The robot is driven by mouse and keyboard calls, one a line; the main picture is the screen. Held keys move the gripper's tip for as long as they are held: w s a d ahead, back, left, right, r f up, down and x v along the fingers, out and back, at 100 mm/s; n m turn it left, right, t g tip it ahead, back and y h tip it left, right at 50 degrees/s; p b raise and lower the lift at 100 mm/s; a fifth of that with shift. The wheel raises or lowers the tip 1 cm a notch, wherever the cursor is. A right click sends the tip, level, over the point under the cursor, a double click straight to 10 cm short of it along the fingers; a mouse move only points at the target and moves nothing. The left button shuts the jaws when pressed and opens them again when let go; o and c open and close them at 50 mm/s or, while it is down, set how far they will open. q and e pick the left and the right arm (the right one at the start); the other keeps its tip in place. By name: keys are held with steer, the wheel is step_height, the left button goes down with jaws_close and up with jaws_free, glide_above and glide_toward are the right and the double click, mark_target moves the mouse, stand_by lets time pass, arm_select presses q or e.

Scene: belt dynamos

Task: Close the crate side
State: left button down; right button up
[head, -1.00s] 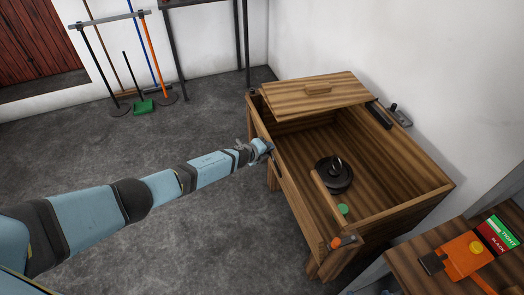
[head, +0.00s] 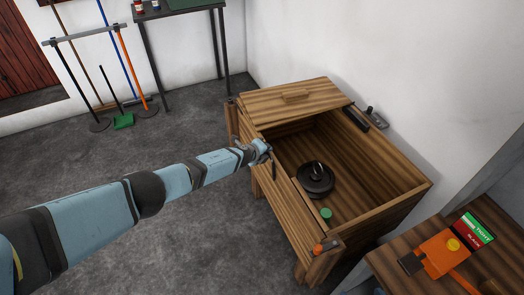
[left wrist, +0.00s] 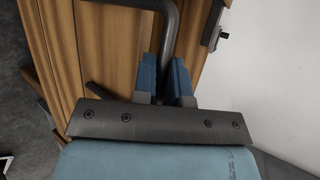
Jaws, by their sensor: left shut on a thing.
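The wooden crate (head: 395,205) stands on legs against the wall, its top partly open. Its left long side (head: 290,222) looks near upright, with its top edge close to the crate's rim; I cannot tell if it sits flush. My left gripper (head: 264,152) is at this side, near its far end. In the left wrist view its blue fingers (left wrist: 166,80) are shut on a dark bar handle (left wrist: 172,28) in front of the wood. An orange-tipped latch (head: 325,246) is at the near corner. My right gripper is not in view.
A dark round part (head: 316,180) and a small green piece (head: 326,213) lie inside the crate. A wooden lid (head: 298,100) covers its far end.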

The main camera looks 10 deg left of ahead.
arm_select(q)
steer(key=shift+w+d+r, duration=0.15)
steer(key=shift+w+d, duration=0.05)
steer(key=shift+d, duration=0.15)
